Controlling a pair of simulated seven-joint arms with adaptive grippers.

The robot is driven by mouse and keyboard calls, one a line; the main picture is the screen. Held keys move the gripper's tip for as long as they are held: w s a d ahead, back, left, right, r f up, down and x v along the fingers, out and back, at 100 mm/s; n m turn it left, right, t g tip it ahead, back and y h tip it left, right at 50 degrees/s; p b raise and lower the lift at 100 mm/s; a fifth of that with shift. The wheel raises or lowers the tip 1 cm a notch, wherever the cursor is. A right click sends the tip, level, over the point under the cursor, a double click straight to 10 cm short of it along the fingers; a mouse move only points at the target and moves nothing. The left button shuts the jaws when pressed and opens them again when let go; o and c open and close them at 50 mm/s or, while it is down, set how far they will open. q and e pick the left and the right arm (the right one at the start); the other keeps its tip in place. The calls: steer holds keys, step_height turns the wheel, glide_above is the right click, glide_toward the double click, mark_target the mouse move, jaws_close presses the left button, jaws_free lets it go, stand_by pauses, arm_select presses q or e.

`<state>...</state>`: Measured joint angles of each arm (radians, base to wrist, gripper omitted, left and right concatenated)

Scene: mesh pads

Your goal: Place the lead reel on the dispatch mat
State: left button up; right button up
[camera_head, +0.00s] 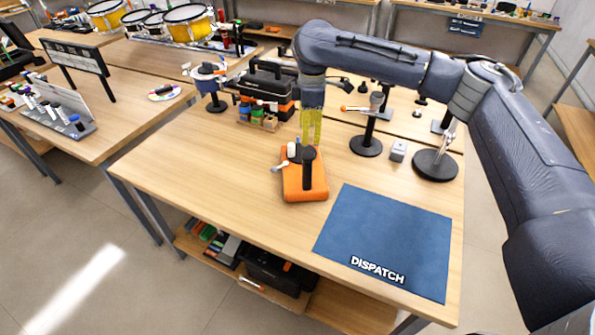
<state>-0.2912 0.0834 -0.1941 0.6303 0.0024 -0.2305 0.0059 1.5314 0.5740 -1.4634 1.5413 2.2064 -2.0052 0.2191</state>
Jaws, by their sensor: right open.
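The blue dispatch mat (386,235) lies flat at the table's front right, its white lettering facing me and its surface bare. Left of it stands an orange block with a black upright handle (305,182) and a small white part. A round blue-and-white item on a dark stand (207,76) is at the back left. I cannot tell for sure which of these is the lead reel. My right gripper (311,138) points down with yellow fingers just behind the orange block, open. Whether the fingertips touch the block is unclear. My left gripper is not in view.
Black-and-orange toolboxes (268,90) stand at the back. Round black stands (366,145) and a small grey cube (398,150) are behind the mat. My right arm spans the back right. The table's left front is clear.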

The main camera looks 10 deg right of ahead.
mark_target(307, 174)
steer(key=shift+s+f, duration=0.15)
steer(key=shift+f, duration=0.3)
step_height(307, 174, down, 16)
steer(key=shift+f, duration=0.1)
stand_by(0.5)
steer(key=shift+c, duration=0.3)
jaws_close()
